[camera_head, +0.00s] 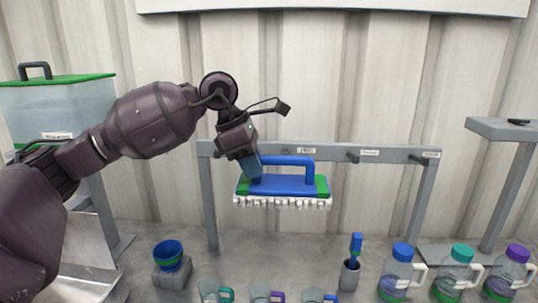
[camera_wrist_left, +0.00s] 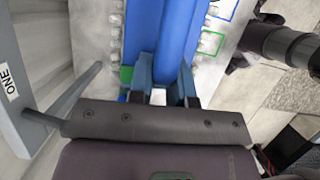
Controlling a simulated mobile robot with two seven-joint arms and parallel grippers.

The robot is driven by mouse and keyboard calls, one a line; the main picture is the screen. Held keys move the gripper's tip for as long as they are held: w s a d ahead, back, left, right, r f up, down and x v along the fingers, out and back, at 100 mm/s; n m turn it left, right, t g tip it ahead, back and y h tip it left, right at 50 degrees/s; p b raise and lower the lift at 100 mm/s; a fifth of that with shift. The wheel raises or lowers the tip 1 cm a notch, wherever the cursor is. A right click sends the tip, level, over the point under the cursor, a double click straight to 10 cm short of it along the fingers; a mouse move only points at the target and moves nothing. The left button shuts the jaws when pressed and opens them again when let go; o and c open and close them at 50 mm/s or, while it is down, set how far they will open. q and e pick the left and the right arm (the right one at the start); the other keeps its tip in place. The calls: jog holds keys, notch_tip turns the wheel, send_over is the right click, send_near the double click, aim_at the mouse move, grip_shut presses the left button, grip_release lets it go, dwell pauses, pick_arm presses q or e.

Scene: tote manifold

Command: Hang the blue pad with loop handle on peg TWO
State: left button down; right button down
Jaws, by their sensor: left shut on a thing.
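The blue pad (camera_head: 290,186) has green ends, a fringe of white tufts below and a blue loop handle (camera_head: 290,161). My left gripper (camera_head: 255,170) is shut on the handle's left side and holds the pad level in front of the grey rack. The left wrist view shows the handle (camera_wrist_left: 166,45) between my left fingers (camera_wrist_left: 163,85). The rack's crossbar (camera_head: 332,151) carries short pegs with small labels, too small to read in the head view. A peg (camera_wrist_left: 78,92) beside a label reading ONE (camera_wrist_left: 8,82) shows in the left wrist view. Part of the crossbar is hidden behind the handle.
Below the rack stand a blue bowl on a grey block (camera_head: 171,277), a blue-handled brush in a holder (camera_head: 349,275), cups (camera_head: 262,293) and bottles with blue (camera_head: 398,270), teal and purple caps. A green-lidded tank (camera_head: 60,107) stands left, a grey stand (camera_head: 505,130) right.

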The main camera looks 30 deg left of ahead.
pick_arm(q)
jog(key=shift+w, duration=0.3)
jog(key=shift+a+r, duration=0.1)
jog(key=shift+w, duration=0.1)
jog(key=shift+w+a, duration=0.1)
jog(key=shift+w, duration=0.05)
jog(key=w+a+f+p, duration=0.1)
jog(key=w+a, duration=0.4)
jog(key=w, duration=0.6)
jog(key=shift+a+p, duration=0.15)
jog(key=shift+p, duration=0.75)
dwell(0.4)
dwell(0.4)
